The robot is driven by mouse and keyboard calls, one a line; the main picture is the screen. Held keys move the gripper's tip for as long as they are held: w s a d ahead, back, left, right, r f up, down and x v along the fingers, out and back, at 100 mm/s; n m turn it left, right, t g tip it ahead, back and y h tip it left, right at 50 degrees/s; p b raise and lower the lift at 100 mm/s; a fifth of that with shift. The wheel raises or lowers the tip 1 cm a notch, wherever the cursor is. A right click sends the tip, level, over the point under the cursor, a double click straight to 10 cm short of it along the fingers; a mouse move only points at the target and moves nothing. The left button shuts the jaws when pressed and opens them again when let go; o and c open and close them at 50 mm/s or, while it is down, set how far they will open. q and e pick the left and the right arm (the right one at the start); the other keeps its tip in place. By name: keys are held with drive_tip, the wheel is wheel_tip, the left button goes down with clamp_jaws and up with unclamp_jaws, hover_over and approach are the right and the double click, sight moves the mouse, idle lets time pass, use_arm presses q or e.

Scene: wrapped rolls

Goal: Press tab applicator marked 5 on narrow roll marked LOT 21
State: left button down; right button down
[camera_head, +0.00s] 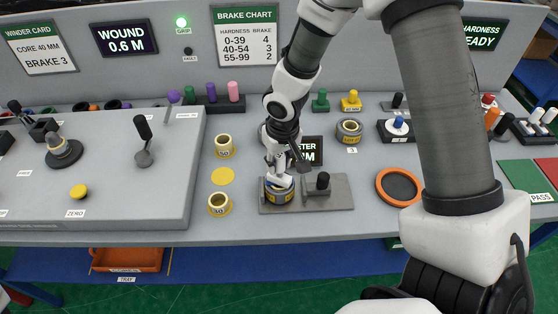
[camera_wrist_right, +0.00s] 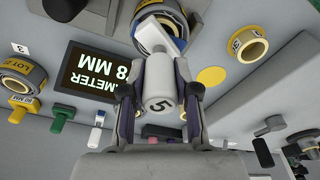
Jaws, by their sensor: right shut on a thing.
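My right gripper (camera_head: 278,160) is shut on the white tab applicator. A dark-wrapped roll with a yellow band (camera_head: 279,196) sits on the grey fixture (camera_head: 335,196), directly below the gripper. The applicator's white end is at the top of this roll; I cannot tell whether it touches. The roll's lettering is too small to read. Another roll (camera_head: 349,131) stands behind, beside the label 3; it shows in the right wrist view (camera_wrist_right: 22,76) with partly readable LOT lettering.
A meter display (camera_head: 309,151) stands behind the fixture. Two yellow cores (camera_head: 224,146) (camera_head: 219,204) and a yellow disc (camera_head: 223,176) lie to the left. An orange-rimmed dish (camera_head: 399,187) lies to the right. A raised grey panel with levers (camera_head: 110,170) fills the left side.

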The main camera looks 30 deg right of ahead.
drive_tip(key=shift+s+f, duration=0.1)
wheel_tip(320, 180, up, 8)
drive_tip(key=p, duration=0.7)
drive_tip(key=shift+w, duration=0.2)
